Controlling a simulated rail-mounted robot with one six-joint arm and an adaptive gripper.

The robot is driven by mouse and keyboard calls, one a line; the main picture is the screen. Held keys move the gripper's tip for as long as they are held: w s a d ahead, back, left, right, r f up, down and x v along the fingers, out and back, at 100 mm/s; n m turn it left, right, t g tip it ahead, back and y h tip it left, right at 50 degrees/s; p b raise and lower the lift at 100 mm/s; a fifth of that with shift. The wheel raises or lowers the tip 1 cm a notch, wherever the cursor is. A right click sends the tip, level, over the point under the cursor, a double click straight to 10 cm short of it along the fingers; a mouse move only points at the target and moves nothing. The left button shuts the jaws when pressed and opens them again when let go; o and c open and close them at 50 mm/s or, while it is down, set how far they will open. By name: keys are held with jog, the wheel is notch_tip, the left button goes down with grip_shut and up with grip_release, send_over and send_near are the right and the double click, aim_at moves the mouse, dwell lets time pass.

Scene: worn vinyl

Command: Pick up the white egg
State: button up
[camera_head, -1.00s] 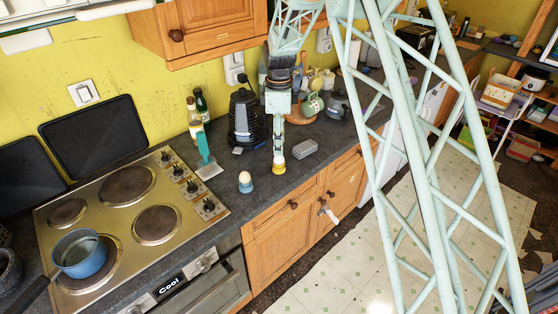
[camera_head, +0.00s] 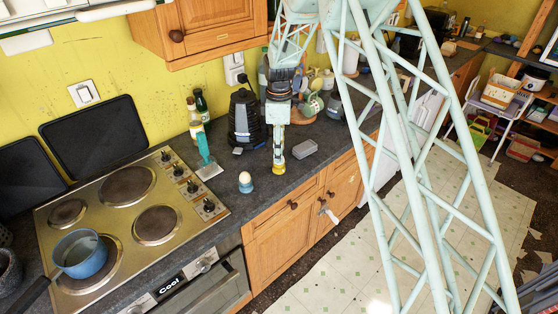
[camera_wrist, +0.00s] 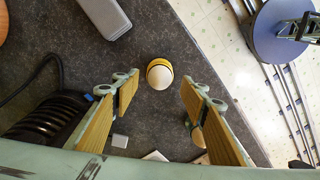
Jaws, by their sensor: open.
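The white egg (camera_wrist: 158,75) sits in a yellow egg cup in the wrist view, between and just beyond my open fingers. In the head view the yellow cup (camera_head: 278,169) shows on the dark counter at the lower end of my gripper (camera_head: 278,152), which largely hides the egg. My gripper (camera_wrist: 158,92) is open and empty, its wood-coloured finger pads to either side of the egg. A second, tan egg (camera_head: 245,177) stands in a blue cup to the left. In the wrist view that tan egg (camera_wrist: 197,136) is partly hidden behind the right finger.
A grey block (camera_head: 304,150) lies right of the yellow cup. The stove (camera_head: 130,220) with a blue pot (camera_head: 80,252) is further left. The counter's front edge is close.

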jog(key=shift+f, duration=1.3)
jog(key=c, duration=0.9)
jog(key=shift+r, duration=0.2)
jog(key=shift+r, duration=1.65)
jog(key=s+a, duration=0.2)
jog(key=s, duration=0.5)
jog(key=s+a+r+b, duration=0.1)
jog(key=s+a, duration=0.1)
jog(key=s, duration=0.6)
jog(key=shift+s+r, duration=0.15)
jog(key=shift+s, duration=0.05)
jog(key=shift+a, duration=0.1)
jog(key=shift+a, duration=0.1)
